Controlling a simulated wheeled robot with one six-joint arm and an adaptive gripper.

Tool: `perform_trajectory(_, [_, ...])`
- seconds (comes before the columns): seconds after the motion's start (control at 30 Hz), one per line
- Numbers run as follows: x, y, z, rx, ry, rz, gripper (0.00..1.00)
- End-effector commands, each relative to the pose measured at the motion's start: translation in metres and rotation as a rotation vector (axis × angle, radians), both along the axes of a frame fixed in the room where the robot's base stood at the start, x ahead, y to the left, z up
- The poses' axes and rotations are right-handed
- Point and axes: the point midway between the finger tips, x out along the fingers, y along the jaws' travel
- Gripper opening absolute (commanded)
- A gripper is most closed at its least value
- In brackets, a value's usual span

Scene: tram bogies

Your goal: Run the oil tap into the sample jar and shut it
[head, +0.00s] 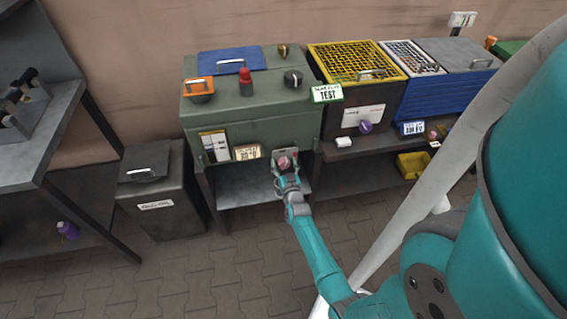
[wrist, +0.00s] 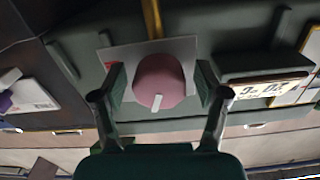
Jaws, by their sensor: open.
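A round pink knob (head: 284,162) sits on a pale plate on the lower front of the green test cabinet (head: 250,130). In the wrist view the pink knob (wrist: 160,82) carries a short white mark, and a brass-coloured bar (wrist: 151,18) shows at the picture's top edge, beyond the plate (wrist: 118,60). My gripper (head: 287,167) is at the knob; in the wrist view its fingers (wrist: 160,90) stand open, one on each side, with small gaps visible. I cannot make out a sample jar in either view.
A lidded dark bin (head: 158,190) stands left of the cabinet, and a dark bench (head: 30,150) is farther left. A grey crate with yellow grating (head: 358,68) and a blue crate (head: 440,98) stand right. The paved floor (head: 220,270) in front is clear.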

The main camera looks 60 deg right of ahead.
Motion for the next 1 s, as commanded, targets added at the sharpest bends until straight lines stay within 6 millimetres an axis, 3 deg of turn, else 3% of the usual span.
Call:
perform_trajectory(0.37, [0.0030,-0.0038,-0.0001,0.000,0.000,0.000,0.73])
perform_trajectory(0.6, [0.0030,-0.0038,0.0000,0.000,0.000,0.000,0.16])
perform_trajectory(0.63, [0.0030,-0.0038,0.0000,0.000,0.000,0.000,0.13])
perform_trajectory(1.0, [0.0029,-0.0039,0.0002,-0.109,0.128,0.000,0.13])
